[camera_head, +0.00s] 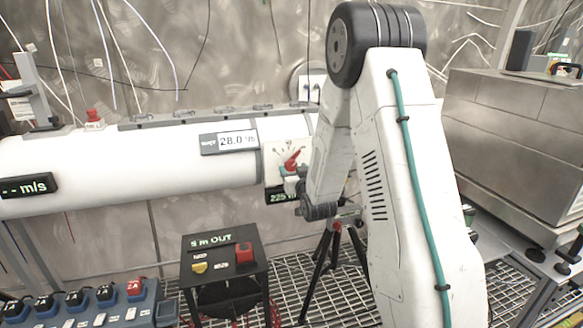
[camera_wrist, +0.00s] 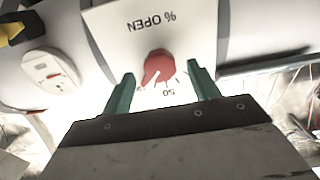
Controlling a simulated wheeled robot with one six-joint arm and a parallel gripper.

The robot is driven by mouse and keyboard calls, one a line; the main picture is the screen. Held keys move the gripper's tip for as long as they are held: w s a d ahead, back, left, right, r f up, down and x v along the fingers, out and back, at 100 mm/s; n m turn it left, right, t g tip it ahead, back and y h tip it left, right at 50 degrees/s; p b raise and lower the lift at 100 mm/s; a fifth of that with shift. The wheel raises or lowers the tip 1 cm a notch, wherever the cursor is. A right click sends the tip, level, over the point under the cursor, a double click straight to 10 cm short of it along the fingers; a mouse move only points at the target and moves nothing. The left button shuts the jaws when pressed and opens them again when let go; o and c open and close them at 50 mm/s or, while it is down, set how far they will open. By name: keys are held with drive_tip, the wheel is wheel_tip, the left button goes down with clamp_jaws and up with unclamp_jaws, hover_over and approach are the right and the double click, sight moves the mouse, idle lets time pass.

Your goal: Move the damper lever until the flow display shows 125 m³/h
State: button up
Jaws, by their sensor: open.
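The red damper lever (camera_head: 292,160) sits on a white dial plate (camera_head: 283,152) on the side of the white duct. In the head view my arm partly covers the plate. The flow display (camera_head: 279,197) below the plate reads "225"; its right part is hidden.
Another display (camera_head: 230,142) on the duct reads 28.0. A black control box (camera_head: 224,250) with yellow and red controls stands below the duct. A black tripod (camera_head: 326,265) stands behind my arm.

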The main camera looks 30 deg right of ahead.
sight(291, 167)
drive_tip(key=shift+x, duration=1.6)
drive_tip(key=c, duration=1)
drive_tip(key=shift+o, duration=0.2)
drive_tip(key=shift+n, duration=0.4)
drive_tip(key=n, duration=0.3)
drive_tip(key=shift+n, duration=0.4)
drive_tip(key=n, duration=0.5)
drive_tip(key=shift+a, duration=0.1)
